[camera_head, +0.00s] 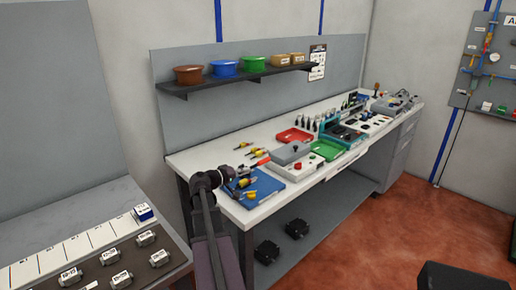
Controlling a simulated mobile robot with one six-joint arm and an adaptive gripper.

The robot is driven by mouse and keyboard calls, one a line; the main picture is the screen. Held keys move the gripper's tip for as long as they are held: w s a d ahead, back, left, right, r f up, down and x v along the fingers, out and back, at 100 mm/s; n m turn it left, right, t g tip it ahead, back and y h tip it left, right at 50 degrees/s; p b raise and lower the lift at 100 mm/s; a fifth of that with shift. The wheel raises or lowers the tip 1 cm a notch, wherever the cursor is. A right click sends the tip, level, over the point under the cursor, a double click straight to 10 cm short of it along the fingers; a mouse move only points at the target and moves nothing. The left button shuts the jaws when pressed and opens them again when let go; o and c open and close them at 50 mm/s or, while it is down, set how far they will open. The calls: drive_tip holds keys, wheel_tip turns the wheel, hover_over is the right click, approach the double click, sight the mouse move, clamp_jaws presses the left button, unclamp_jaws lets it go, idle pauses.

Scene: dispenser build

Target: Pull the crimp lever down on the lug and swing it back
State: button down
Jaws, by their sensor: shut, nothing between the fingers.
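My dark arm rises in front of the bench's near left end, and my gripper (228,173) is at its end, low over the near left part of the bench by the blue mat. It is small and dark; the fingers look closed and hold nothing visible. A small upright lever with a brown knob (376,87) stands at the far right end of the bench, well away from my gripper. I cannot tell for sure that it is the crimp lever. The lug is too small to make out.
The white bench (210,158) carries a blue mat (266,190) with yellow-handled tools, a red tray (294,135), a green tray (327,149) and a grey-lidded box (289,153). A shelf (200,86) with bins hangs above. A side table (40,225) stands left; red floor (340,240) is open in front.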

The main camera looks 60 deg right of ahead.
drive_tip(key=w+d+r+m+y+p, duration=0.2)
drive_tip(key=r+m+p, duration=0.3)
drive_tip(key=p, duration=0.5)
drive_tip(key=w+d+r+m+y+p, duration=0.2)
drive_tip(key=w+r+m+y+p, duration=0.2)
drive_tip(key=r+p, duration=0.3)
drive_tip(key=m+y+p, duration=0.1)
drive_tip(key=p, duration=0.2)
drive_tip(key=shift+d+r+m+y, duration=0.25)
drive_tip(key=shift+r+m+y, duration=0.05)
drive_tip(key=shift+f, duration=0.1)
drive_tip(key=a+f+b+x, duration=0.1)
drive_tip(key=a+b+x, duration=0.1)
drive_tip(key=b+x, duration=0.7)
drive_tip(key=shift+a+b+x, duration=0.25)
drive_tip(key=shift+b+x, duration=0.05)
drive_tip(key=shift+x, duration=1.75)
drive_tip(key=shift+s+f, duration=0.1)
drive_tip(key=shift+f, duration=0.05)
drive_tip(key=shift+a, duration=0.1)
